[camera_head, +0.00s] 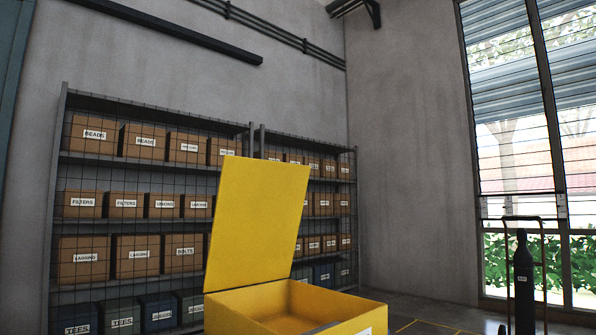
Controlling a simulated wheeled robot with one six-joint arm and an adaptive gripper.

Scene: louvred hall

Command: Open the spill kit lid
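A yellow spill kit box (345,305) stands at the bottom middle of the head view, cut off by the lower edge. Its yellow lid (257,220) is open, standing up and leaning slightly back from the hinge side at the left. Part of the inside of the box shows, but its bottom and any contents are hidden. My gripper and arm are not in view.
Shelves with labelled cardboard boxes (137,256) line the wall behind the spill kit. A dark gas cylinder on a trolley (523,280) stands at the right by a tall louvred window (520,140). Some floor shows between the box and the trolley.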

